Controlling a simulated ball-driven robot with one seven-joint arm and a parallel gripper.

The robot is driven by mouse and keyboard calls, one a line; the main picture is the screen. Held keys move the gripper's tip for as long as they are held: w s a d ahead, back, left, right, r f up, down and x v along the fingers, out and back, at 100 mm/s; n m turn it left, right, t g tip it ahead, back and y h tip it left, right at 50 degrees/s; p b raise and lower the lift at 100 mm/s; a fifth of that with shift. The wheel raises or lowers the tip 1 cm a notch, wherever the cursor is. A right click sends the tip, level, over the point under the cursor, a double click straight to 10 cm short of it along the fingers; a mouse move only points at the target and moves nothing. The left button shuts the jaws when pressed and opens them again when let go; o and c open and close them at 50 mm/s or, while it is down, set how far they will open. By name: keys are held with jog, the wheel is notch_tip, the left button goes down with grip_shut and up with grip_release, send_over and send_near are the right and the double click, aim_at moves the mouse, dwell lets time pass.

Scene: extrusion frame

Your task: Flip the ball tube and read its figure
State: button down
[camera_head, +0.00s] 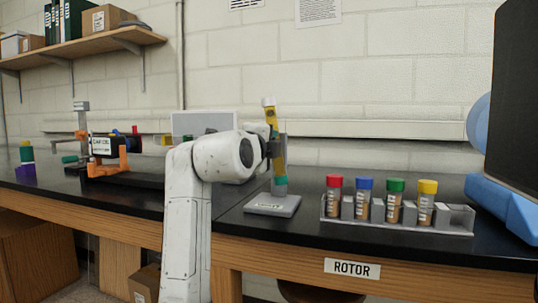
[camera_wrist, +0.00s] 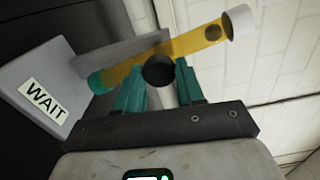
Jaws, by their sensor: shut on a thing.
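The ball tube (camera_head: 274,122) is amber, with a white cap at the top and a teal cap at the bottom. It stands nearly upright, its top leaning slightly left, on a grey stand (camera_head: 262,206). In the wrist view the tube (camera_wrist: 165,54) runs slantwise, with a dark ball near its white end. The stand's grey upright plate (camera_wrist: 122,50) is behind it, and its base carries a WAIT label (camera_wrist: 43,101). My gripper (camera_wrist: 160,82) is shut on a grey knob with a dark round end (camera_wrist: 158,70), in front of the tube's middle. I cannot read a figure.
A grey rack (camera_head: 400,226) with several coloured-cap vials stands right of the stand. A ROTOR label (camera_head: 352,269) is on the bench edge. An orange-framed device (camera_head: 105,160) is at left, and a dark panel with blue parts (camera_head: 497,204) is at right. The black bench front is clear.

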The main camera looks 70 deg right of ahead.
jog(key=shift+f+m+b, duration=0.2)
jog(key=shift+m+b, duration=0.25)
jog(key=shift+m, duration=0.45)
jog(key=c, duration=0.7)
grip_release()
jog(key=shift+r, duration=0.1)
jog(key=a, duration=0.3)
jog(key=a+p, duration=0.1)
jog(key=a, duration=0.3)
jog(key=s+a, duration=0.1)
jog(key=a, duration=0.2)
jog(key=shift+a, duration=0.35)
